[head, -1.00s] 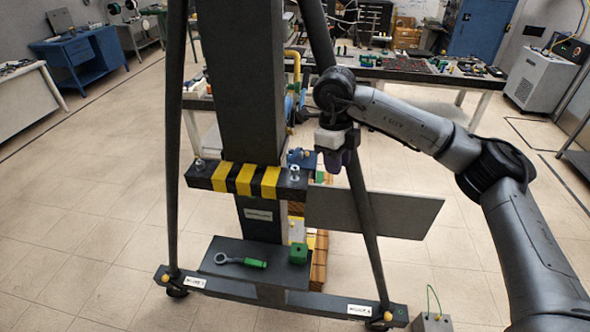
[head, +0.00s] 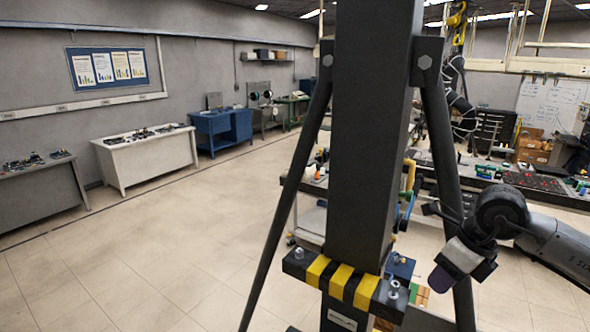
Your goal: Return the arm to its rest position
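My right arm (head: 560,245) comes in from the right edge. Its dark rounded wrist joint (head: 502,210) shows at the right, in front of the workbench. My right gripper (head: 458,278) hangs below and left of that joint, tilted down to the left. It has a white and dark body and a purplish end. It overlaps the gantry's right slanted leg in the picture; I cannot tell whether they touch. Its fingers are not clear, so I cannot tell whether it is open or shut. My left arm and gripper are not in view.
A dark gantry column (head: 368,130) with slanted legs (head: 285,200) stands close ahead. A yellow-and-black striped crossbar (head: 340,282) crosses it low. A cluttered workbench (head: 560,197) is behind my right arm. Desks (head: 145,160) line the left wall. The floor at left is clear.

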